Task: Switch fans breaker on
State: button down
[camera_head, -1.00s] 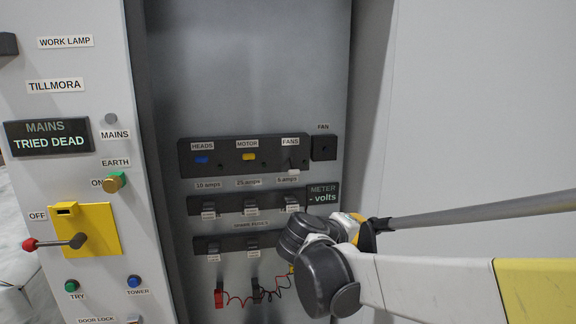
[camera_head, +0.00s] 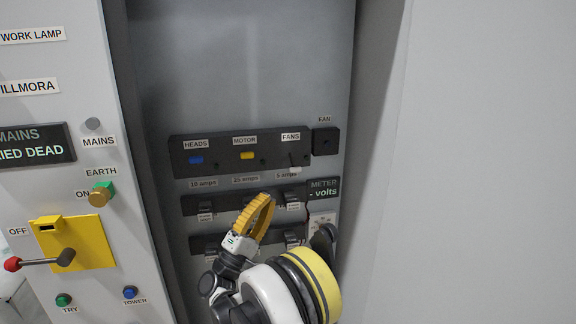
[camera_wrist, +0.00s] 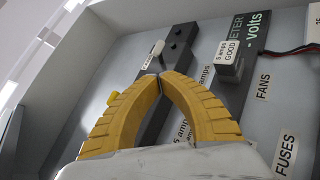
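The fans breaker (camera_head: 294,168) is the right-hand switch on the dark breaker strip (camera_head: 220,170) in the cabinet. Its pale lever sits lower than the blue heads lever (camera_head: 196,160) and the yellow motor lever (camera_head: 247,156). My gripper (camera_head: 266,198) is below and left of the fans breaker in the head view, in front of the fuse rows. In the wrist view my gripper (camera_wrist: 160,78) has its yellow fingertips together with nothing seen between them.
A dark fan box (camera_head: 325,141) and the meter display (camera_head: 323,188) are right of the strip. A fuse marked good (camera_wrist: 228,66) juts out close by in the wrist view. The cabinet's side wall is at right. The red-knobbed mains handle (camera_head: 40,262) is at left.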

aim_at(293, 162)
jog(key=shift+s+a+f, duration=0.1)
jog(key=shift+s+a, duration=0.1)
jog(key=shift+a, duration=0.05)
jog(key=b+x, duration=0.2)
jog(key=x, duration=0.8)
